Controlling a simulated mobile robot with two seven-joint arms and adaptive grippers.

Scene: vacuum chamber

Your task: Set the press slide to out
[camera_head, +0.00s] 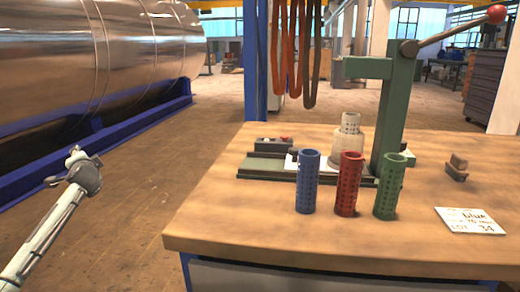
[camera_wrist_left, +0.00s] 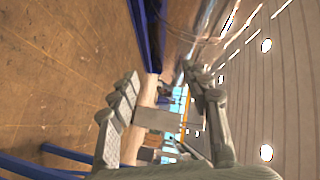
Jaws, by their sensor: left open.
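The green press (camera_head: 393,115) stands on the wooden bench, with a lever ending in a red knob (camera_head: 496,13). Its low dark slide base (camera_head: 262,168) runs left from under the column, with a white plate on it. A pale perforated cylinder on a wider round base (camera_head: 348,138) stands under the press head. Which position the slide is in, I cannot tell. My left gripper (camera_head: 65,168) is open and empty, left of the bench and well away from the press. Its spread fingers also show in the left wrist view (camera_wrist_left: 160,75). My right gripper is not in view.
Blue (camera_head: 308,183), red (camera_head: 348,185) and green (camera_head: 390,187) perforated tubes stand upright in front of the slide. A lettered card (camera_head: 469,221) and a small dark block (camera_head: 456,168) lie to the right. The floor left of the bench (camera_head: 345,250) is clear.

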